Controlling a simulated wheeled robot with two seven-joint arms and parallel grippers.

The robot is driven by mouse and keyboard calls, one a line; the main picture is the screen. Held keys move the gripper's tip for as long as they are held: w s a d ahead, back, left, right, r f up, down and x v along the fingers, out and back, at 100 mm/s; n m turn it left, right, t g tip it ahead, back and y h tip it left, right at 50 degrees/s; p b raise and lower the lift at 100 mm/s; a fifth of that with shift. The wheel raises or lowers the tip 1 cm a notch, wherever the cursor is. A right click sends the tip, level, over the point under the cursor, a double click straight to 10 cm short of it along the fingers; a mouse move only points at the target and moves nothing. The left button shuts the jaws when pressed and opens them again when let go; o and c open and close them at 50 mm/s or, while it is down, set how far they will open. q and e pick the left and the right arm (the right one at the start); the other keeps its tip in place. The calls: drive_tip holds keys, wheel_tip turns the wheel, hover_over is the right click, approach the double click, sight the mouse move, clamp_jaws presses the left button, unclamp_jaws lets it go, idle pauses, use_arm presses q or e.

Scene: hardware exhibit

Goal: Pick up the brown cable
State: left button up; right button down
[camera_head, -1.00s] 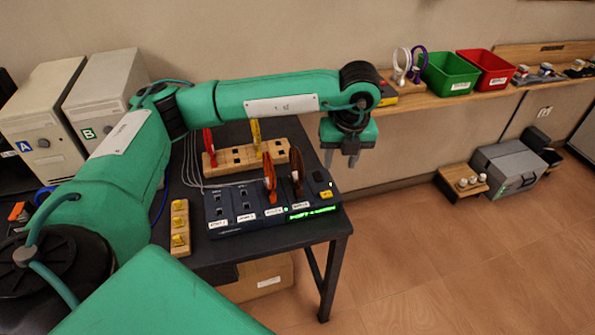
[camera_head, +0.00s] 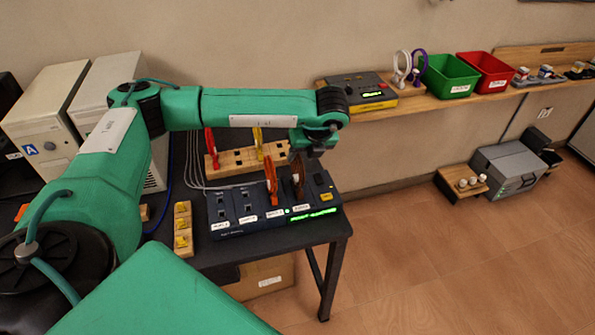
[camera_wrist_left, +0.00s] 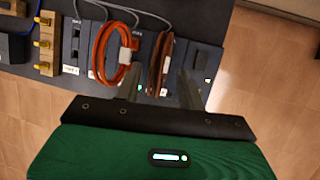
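The brown cable (camera_head: 297,178) is a coiled loop standing upright on the dark blue device (camera_head: 250,222), beside an orange cable loop (camera_head: 271,180). In the left wrist view the brown cable (camera_wrist_left: 162,60) lies ahead of the space between my fingers, with the orange cable (camera_wrist_left: 110,58) to its left. My left gripper (camera_head: 308,156) is above the right part of the device, close to the top of the brown cable. In the left wrist view its two fingers (camera_wrist_left: 162,88) are apart, with no clear contact on the cable. My right gripper is not in view.
A wooden rack (camera_head: 240,162) with red and yellow cables stands behind the device. A wooden strip (camera_head: 182,228) with yellow pieces is at its left. A shelf along the wall holds a yellow-and-grey unit (camera_head: 360,94), a green bin (camera_head: 449,78) and a red bin (camera_head: 485,73).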

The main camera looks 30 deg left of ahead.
sight(297, 174)
use_arm(q)
drive_tip(key=x, duration=0.1)
drive_tip(key=p+x, duration=0.1)
drive_tip(key=x, duration=0.1)
drive_tip(key=shift+s+a+f, duration=0.25)
drive_tip(key=shift+s+a, duration=0.05)
drive_tip(key=shift+a, duration=0.05)
drive_tip(key=shift+f, duration=0.25)
drive_tip(key=shift+w+f, duration=0.1)
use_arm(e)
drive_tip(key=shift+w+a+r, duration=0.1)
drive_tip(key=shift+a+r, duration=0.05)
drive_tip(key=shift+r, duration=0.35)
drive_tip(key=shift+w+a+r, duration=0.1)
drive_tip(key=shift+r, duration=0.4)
use_arm(q)
drive_tip(key=shift+c, duration=0.7)
clamp_jaws()
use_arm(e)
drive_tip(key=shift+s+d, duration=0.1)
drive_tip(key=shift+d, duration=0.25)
use_arm(q)
drive_tip(key=shift+r, duration=0.2)
